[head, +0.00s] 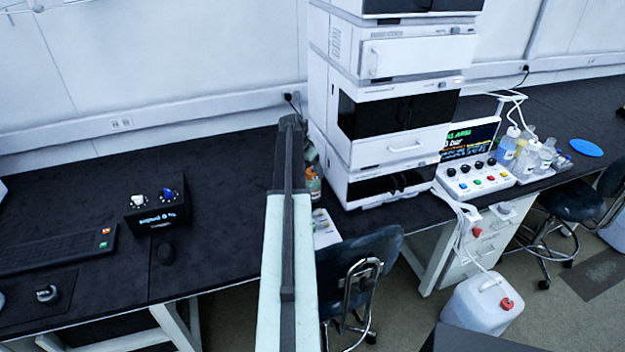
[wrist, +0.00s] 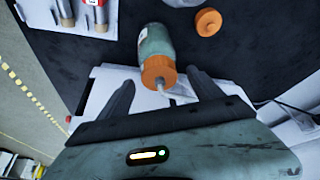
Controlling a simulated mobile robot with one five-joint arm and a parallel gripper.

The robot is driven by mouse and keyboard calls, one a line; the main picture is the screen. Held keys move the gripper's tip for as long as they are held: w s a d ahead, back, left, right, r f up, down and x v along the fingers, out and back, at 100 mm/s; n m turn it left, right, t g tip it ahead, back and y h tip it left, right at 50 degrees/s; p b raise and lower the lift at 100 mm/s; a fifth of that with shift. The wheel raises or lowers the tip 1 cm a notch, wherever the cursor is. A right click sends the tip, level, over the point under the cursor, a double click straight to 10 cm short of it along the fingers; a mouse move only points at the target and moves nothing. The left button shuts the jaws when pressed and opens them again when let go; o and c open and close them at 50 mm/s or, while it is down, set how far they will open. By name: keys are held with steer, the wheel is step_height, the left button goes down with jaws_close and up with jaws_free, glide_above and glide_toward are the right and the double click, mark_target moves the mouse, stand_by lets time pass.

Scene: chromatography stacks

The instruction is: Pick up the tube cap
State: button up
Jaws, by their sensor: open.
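In the wrist view a loose round orange cap (wrist: 208,22) lies on the black bench top, at the upper right. I cannot tell for sure that it is the tube cap. A bottle (wrist: 155,42) with teal contents and an orange cap (wrist: 158,72) of its own is to its left. My gripper (wrist: 160,76) is open, with its two dark fingers apart on either side of the bottle's capped end in the picture. Nothing is held between them. The loose cap is beyond the right finger. In the head view my arm hides the gripper and I cannot make out the loose cap.
A white tray (wrist: 75,30) with several tubes is at the wrist view's upper left. In the head view the white instrument stack (head: 395,110) stands just right of my arm, with a chair (head: 360,262) in front.

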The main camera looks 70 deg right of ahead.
mark_target(312, 169)
steer(key=shift+x, duration=0.85)
steer(key=shift+r, duration=0.2)
steer(key=c, duration=1.5)
steer(key=shift+r+p, duration=0.5)
step_height(312, 169, up, 3)
steer(key=p, duration=0.3)
steer(key=shift+r, duration=0.1)
steer(key=s+a, duration=0.3)
steer(key=s, duration=0.1)
steer(key=s+a, duration=0.3)
steer(key=s, duration=0.2)
steer(key=s+a+p, duration=0.1)
steer(key=s+a, duration=0.2)
steer(key=s, duration=0.1)
steer(key=shift+s+r, duration=0.15)
steer(key=shift+r, duration=0.25)
